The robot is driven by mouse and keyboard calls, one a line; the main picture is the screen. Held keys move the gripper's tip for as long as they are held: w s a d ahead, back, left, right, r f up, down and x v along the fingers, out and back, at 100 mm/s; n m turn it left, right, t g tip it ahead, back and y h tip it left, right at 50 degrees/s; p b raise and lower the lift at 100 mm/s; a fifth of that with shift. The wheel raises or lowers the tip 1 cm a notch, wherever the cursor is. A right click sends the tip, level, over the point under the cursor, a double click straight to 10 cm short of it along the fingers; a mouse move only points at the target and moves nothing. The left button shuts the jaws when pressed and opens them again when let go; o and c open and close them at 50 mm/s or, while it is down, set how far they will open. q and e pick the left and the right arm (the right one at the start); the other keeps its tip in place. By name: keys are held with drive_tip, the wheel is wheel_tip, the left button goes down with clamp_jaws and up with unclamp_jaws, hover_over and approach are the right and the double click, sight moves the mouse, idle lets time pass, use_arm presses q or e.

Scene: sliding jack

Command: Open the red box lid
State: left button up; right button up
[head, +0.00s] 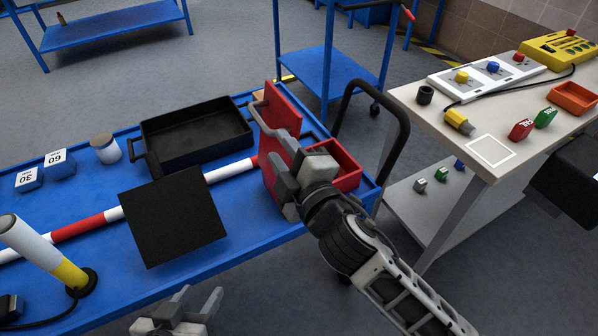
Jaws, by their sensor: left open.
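The red box (347,167) stands at the right end of the blue table. Its red lid (283,112) stands raised, roughly upright, on the box's left side, with a light handle (259,115) on its left face. The box interior partly shows. My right gripper (287,182) is at the front of the box, close against the red surfaces and covering part of them. Whether its fingers touch or grip the red part cannot be seen. My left gripper (184,312) is open and empty at the bottom edge, in front of the table, well away from the box.
The blue table (255,222) also holds a black tray (195,134), a black square panel (172,217), a red-and-white bar (78,228), weights (60,164) and a white jar (105,148). A beige workbench (452,162) stands to the right, with a black cart handle (400,132) between.

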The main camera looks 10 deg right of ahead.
drive_tip(key=v, duration=0.6)
drive_tip(key=shift+s, duration=0.1)
drive_tip(key=s+d+f+m+g+h+p, duration=0.1)
drive_tip(key=s+d+f+m+g, duration=0.2)
drive_tip(key=f+m, duration=0.4)
drive_tip(key=s+d+f+m+g+h+p, duration=0.1)
drive_tip(key=s+d+f+m+g, duration=0.2)
drive_tip(key=s+d+f+m, duration=0.2)
wheel_tip(320, 180, down, 3)
drive_tip(key=s+m, duration=0.3)
drive_tip(key=shift+f+m+h+p, duration=0.2)
drive_tip(key=shift+m+h+p, duration=0.1)
drive_tip(key=shift+h+p, duration=0.1)
